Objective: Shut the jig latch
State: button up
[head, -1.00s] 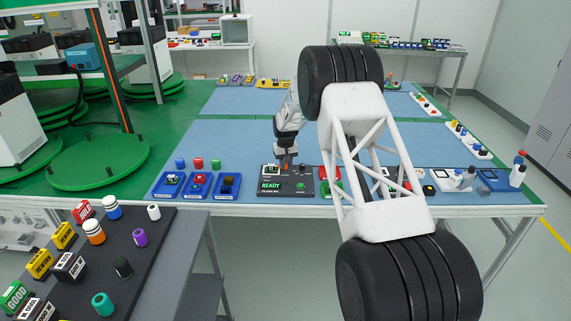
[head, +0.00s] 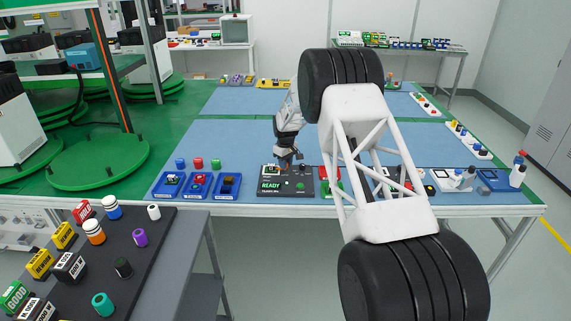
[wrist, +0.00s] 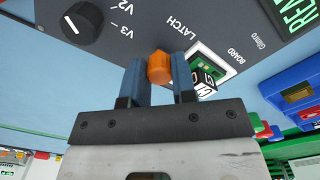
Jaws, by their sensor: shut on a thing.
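The jig is a dark panel (head: 301,196) with a green READY display, on the blue table in front of my arm. In the wrist view, the orange latch handle (wrist: 158,70) stands between the two blue fingers of my gripper (wrist: 157,82), beside the printed word LATCH. My gripper is shut on the handle. A green board (wrist: 193,73) in a white-edged slot marked BOARD lies just right of the fingers. Part of it is hidden by a black and white block.
A black dial (wrist: 82,22) marked V2 and V3 is on the panel, left of the latch. Blue trays (head: 198,186) stand left of the panel in the head view. A red and green item (head: 330,183) is close on its right.

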jog(key=o, duration=0.9)
jog(key=shift+o, duration=0.2)
jog(key=shift+r, duration=0.1)
jog(key=shift+r, duration=3.75)
jog(key=shift+r, duration=0.15)
